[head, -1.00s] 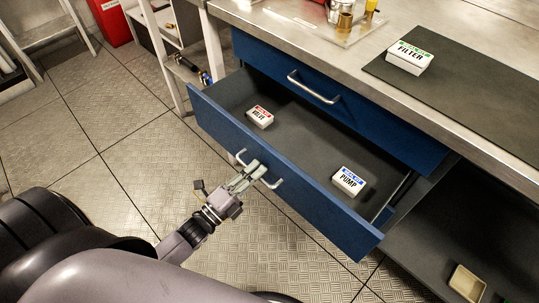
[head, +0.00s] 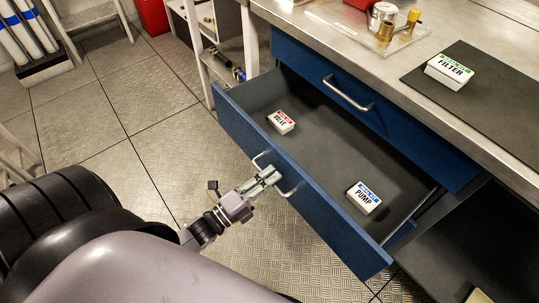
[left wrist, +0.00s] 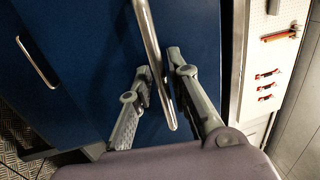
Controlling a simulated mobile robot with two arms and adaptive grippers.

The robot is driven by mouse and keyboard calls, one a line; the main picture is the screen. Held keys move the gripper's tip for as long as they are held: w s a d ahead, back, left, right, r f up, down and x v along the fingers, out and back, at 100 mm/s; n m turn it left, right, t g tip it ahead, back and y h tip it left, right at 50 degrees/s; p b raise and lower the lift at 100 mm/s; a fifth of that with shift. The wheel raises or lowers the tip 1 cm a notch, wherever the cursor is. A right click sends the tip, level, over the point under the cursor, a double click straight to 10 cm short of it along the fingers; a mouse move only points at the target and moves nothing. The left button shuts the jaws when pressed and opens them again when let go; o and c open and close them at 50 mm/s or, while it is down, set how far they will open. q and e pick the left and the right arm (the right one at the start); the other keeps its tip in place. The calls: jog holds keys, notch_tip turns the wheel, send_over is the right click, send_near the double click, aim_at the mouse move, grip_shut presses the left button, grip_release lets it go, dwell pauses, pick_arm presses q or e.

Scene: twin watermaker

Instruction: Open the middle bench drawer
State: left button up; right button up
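The blue bench drawer (head: 335,215) below the top drawer stands well out from the bench, its grey inside in view. It holds a red-labelled VALVE box (head: 281,122) and a blue-labelled PUMP box (head: 364,197). My left gripper (head: 272,175) is at this drawer's metal bar handle (head: 289,190). My right gripper is not in view.
The blue top drawer (head: 400,120) with its handle is shut, under the metal worktop (head: 345,55). A FILTER box (head: 450,70) lies on a dark mat (head: 490,95). An open shelf space is at lower right. Tiled floor (head: 150,140) is clear at left.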

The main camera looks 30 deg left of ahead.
pick_arm(q)
jog(key=shift+s, duration=0.1)
jog(key=v, duration=1.2)
dwell(0.4)
